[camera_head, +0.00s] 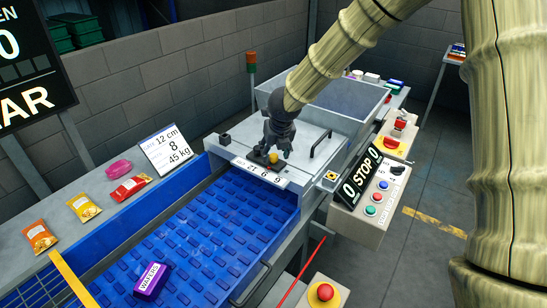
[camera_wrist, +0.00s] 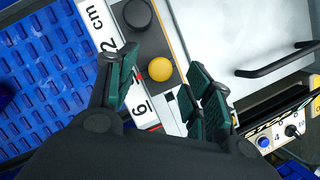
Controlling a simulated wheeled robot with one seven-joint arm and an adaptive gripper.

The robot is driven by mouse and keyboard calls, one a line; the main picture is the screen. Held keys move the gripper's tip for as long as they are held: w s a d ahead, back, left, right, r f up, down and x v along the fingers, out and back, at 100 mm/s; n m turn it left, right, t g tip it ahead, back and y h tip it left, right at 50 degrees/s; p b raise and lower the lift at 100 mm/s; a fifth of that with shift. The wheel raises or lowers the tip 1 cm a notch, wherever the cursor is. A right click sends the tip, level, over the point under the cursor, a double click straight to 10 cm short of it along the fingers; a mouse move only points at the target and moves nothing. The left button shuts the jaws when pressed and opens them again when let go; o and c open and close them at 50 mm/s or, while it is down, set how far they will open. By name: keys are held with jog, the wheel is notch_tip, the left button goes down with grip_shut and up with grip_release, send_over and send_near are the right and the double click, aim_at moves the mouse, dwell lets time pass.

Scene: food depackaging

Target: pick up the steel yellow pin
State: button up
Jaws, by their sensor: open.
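The yellow pin (camera_wrist: 160,69) shows as a round yellow top on a dark grey strip in the wrist view. In the head view the yellow pin (camera_head: 273,157) stands on the metal cover at the head of the blue belt. My gripper (camera_wrist: 164,84) is open, with its green-padded fingers on either side of the pin in the picture and nothing held. In the head view my gripper (camera_head: 274,150) is right over the pin and partly hides it. I cannot tell how far the fingertips are above it.
A black round knob (camera_wrist: 137,13) sits beside the pin on the same strip. A black handle (camera_head: 321,144) stands on the cover to the right. The control box (camera_head: 368,196) is right of the belt. A purple pack (camera_head: 152,281) lies on the blue belt (camera_head: 215,225).

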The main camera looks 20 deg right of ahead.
jog(key=shift+x, duration=1.1)
jog(key=c, duration=1.1)
